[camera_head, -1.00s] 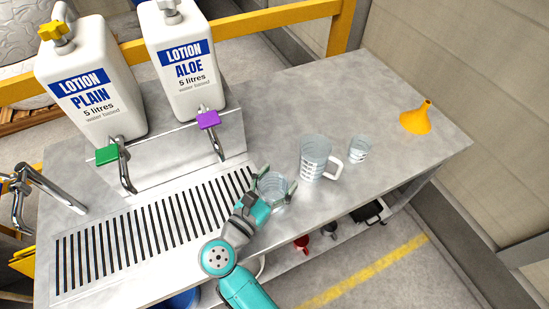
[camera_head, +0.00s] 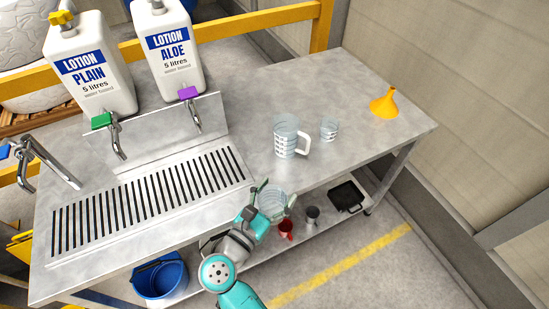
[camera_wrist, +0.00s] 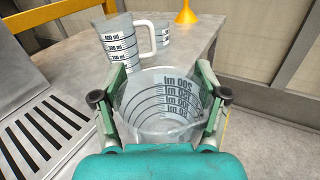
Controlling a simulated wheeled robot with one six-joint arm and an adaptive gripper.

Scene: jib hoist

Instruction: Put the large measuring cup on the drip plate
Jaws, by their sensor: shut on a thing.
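My gripper (camera_head: 271,200) is shut on a clear measuring cup (camera_head: 272,206), at the bench's front edge, right of the drip plate. In the wrist view, the fingers (camera_wrist: 160,95) press the sides of this held cup (camera_wrist: 160,125), whose mouth faces the camera and whose top mark reads 200 ml. A taller clear cup with a white handle, the large measuring cup (camera_head: 287,138), stands upright on the bench, apart from my gripper. It shows marks up to 400 ml in the wrist view (camera_wrist: 118,45). The slotted drip plate (camera_head: 150,203) lies empty below the two lotion taps.
A smaller cup (camera_head: 329,130) stands right of the large cup, and an orange funnel (camera_head: 384,104) farther right. Lotion bottles (camera_head: 90,75) stand behind the plate. The lower shelf holds a red mug (camera_head: 286,229), a grey cup (camera_head: 312,216) and a black tray (camera_head: 346,197).

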